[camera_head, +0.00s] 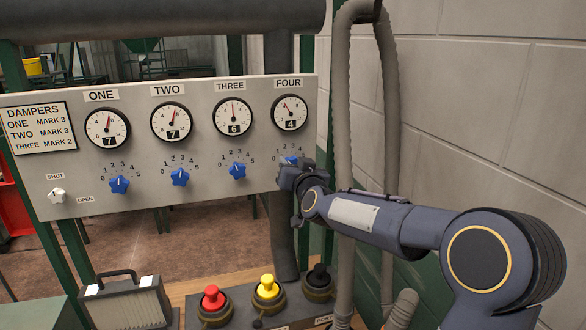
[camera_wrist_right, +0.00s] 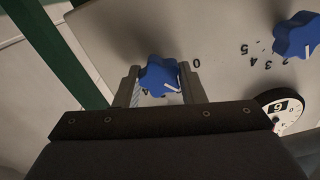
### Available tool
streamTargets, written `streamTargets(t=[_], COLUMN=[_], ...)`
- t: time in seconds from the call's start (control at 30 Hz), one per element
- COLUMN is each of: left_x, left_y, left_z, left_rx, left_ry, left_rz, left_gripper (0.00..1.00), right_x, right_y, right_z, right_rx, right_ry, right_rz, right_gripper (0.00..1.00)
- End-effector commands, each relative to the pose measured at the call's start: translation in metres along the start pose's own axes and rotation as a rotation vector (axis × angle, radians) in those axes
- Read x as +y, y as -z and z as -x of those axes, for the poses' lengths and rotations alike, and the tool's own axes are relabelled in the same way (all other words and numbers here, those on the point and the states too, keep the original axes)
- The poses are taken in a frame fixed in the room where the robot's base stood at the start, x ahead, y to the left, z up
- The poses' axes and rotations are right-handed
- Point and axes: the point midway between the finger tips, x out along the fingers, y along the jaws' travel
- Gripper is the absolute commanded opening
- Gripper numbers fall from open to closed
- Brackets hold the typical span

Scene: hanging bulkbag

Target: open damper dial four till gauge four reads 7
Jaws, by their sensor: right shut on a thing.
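The blue damper dial four (camera_head: 289,160) is on the grey panel at the right, under gauge four (camera_head: 289,112), whose window reads 4. My right gripper (camera_head: 291,172) is at this dial and covers most of it in the head view. In the right wrist view the two fingers stand on either side of the star-shaped blue dial (camera_wrist_right: 158,76) and are shut on it. A white pointer line shows on the dial's lower right there. Its exact mark is hard to read. My left gripper is not in view.
Dials one (camera_head: 119,184), two (camera_head: 180,177) and three (camera_head: 237,171) sit to the left, under gauges reading 7, 7 and 6. A card (camera_head: 37,127) lists damper marks. Grey hoses (camera_head: 343,130) hang right of the panel. Coloured push buttons (camera_head: 267,288) stand below.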

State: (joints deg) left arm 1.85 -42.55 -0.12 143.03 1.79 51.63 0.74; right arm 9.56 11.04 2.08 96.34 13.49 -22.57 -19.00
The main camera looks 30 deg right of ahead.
Motion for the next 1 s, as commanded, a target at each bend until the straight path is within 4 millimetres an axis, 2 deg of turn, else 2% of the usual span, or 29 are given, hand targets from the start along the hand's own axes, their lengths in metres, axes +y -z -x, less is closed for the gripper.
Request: streamTargets(t=[0.2,0.6,1.0], left_x=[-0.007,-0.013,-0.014], left_y=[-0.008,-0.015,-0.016], left_z=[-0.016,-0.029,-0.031], left_rx=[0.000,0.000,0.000], left_ry=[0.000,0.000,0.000], left_rz=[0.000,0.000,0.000], left_gripper=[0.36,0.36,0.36], right_x=[0.001,0.001,0.001], right_y=[-0.004,-0.002,-0.001], right_z=[0.000,0.000,0.000], right_rx=[0.000,-0.001,-0.002], right_ry=[0.001,0.000,0.000], right_rz=[-0.145,-0.378,-0.440], right_gripper=[0.13,0.13,0.13])
